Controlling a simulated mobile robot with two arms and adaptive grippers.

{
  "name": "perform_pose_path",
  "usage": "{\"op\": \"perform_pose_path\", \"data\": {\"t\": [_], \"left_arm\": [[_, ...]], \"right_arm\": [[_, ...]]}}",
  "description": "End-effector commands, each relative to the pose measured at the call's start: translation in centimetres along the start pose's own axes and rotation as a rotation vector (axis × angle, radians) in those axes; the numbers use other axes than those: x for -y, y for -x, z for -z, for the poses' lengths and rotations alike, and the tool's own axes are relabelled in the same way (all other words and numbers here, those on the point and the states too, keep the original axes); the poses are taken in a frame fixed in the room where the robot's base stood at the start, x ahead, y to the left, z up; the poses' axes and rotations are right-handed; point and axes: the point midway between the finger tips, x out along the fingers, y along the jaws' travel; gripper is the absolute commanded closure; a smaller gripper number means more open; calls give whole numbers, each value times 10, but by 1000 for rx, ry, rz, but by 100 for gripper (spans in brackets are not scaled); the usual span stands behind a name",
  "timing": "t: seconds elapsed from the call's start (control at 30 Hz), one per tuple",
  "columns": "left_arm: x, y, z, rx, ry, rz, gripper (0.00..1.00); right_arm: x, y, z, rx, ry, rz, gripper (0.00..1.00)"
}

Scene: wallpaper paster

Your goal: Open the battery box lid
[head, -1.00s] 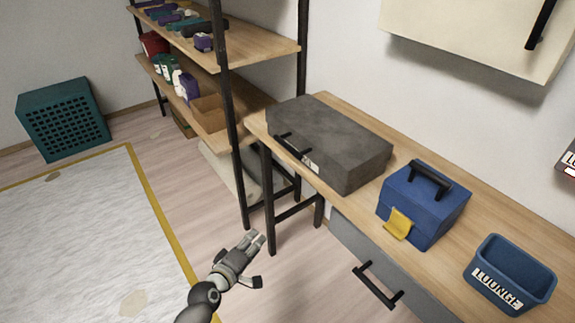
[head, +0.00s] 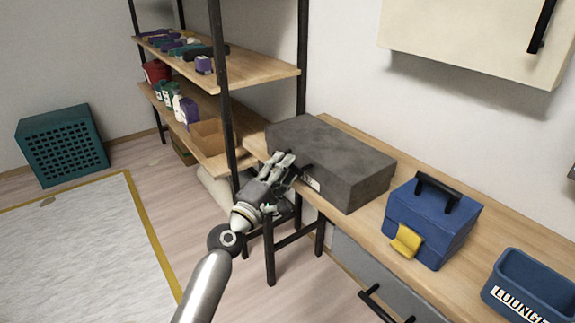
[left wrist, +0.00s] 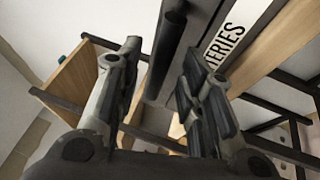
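The battery box is a dark grey case (head: 335,160) at the left end of the wooden desk, with its lid down. A white label (head: 313,184) is on its front; in the left wrist view the label (left wrist: 224,48) reads "...TERIES". My left gripper (head: 285,162) is at the box's front handle and hides most of it. In the left wrist view the black handle (left wrist: 168,42) shows between the spread fingers of my gripper (left wrist: 160,85). The fingers are open, and I cannot tell whether they touch the handle. My right gripper is not in view.
A blue toolbox (head: 432,220) with a yellow latch and a blue bin (head: 530,285) stand to the right on the desk (head: 470,275). A shelf rack (head: 225,95) stands close on the left. A cream cabinet (head: 470,40) hangs above.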

Motion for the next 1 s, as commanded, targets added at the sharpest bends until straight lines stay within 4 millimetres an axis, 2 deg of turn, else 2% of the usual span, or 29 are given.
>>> {"op": "perform_pose_path", "data": {"t": [0.2,0.57,0.83,1.0], "left_arm": [[1,-20,0,0,0,0,65],[1,-24,0,-1,-1,1,65],[1,-23,0,-1,-1,1,99],[1,-23,0,-1,-1,1,100]], "right_arm": [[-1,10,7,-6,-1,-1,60],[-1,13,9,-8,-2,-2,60],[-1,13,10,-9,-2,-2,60],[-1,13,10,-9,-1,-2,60]]}}
